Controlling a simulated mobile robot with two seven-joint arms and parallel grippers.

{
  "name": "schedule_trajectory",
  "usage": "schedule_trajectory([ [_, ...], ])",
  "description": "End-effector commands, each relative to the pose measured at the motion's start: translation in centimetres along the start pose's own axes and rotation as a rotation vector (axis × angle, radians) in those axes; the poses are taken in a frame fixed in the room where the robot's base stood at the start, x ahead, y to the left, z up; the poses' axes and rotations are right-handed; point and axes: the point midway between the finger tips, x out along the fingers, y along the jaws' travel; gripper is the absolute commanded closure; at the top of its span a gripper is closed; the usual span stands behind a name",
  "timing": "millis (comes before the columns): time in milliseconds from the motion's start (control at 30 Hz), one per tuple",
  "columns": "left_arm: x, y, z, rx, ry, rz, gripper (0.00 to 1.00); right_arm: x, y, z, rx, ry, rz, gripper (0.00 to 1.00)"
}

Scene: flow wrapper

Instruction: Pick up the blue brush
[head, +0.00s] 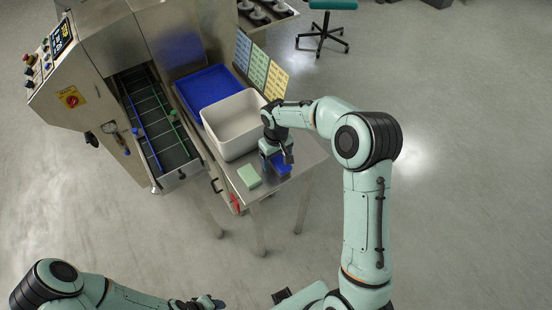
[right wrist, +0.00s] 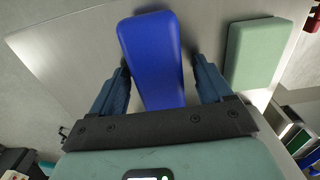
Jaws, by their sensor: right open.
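The blue brush (head: 284,169) lies on the steel table near its front right corner, partly hidden by my gripper in the head view. In the right wrist view the blue brush (right wrist: 152,60) shows as a long rounded block. My right gripper (right wrist: 163,82) is open above it, with one finger on each side of the near part of the brush. In the head view my right gripper (head: 276,160) points down at the table. My left gripper (head: 207,302) is low at the bottom edge, away from the table, its jaws unclear.
A pale green block (head: 249,177) lies left of the brush, and close beside the right finger in the wrist view (right wrist: 264,52). A white bin (head: 208,124) and a blue tray (head: 205,78) stand behind. The wrapper's conveyor (head: 160,125) is at left.

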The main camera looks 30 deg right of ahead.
Motion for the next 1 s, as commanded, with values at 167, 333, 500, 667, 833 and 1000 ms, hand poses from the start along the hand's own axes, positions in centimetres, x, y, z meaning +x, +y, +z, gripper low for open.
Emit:
schedule_trajectory([
  [167, 0.0, 0.0, 0.0, 0.0, 0.0, 0.0, 0.57, 0.0, 0.0, 0.0, 0.0, 0.0, 0.0, 0.38],
  [333, 0.0, 0.0, 0.0, 0.0, 0.0, 0.0, 0.57, 0.0, 0.0, 0.0, 0.0, 0.0, 0.0, 0.79],
  [500, 0.0, 0.0, 0.0, 0.0, 0.0, 0.0, 0.57, -0.1, 0.0, 0.0, 0.0, 0.001, 0.0, 0.79],
  [667, -0.1, 0.0, 0.0, 0.0, 0.0, 0.0, 0.57, -0.7, 0.0, -0.1, -0.001, 0.003, 0.0, 0.79],
  [833, -0.3, 0.1, -0.1, 0.001, 0.002, 0.001, 0.57, -3.8, -0.1, -0.1, -0.001, 0.007, 0.0, 0.79],
  [1000, -0.8, 0.4, -0.5, 0.002, 0.006, 0.002, 0.57, -8.7, 0.0, -0.2, 0.0, 0.01, 0.0, 0.79],
])
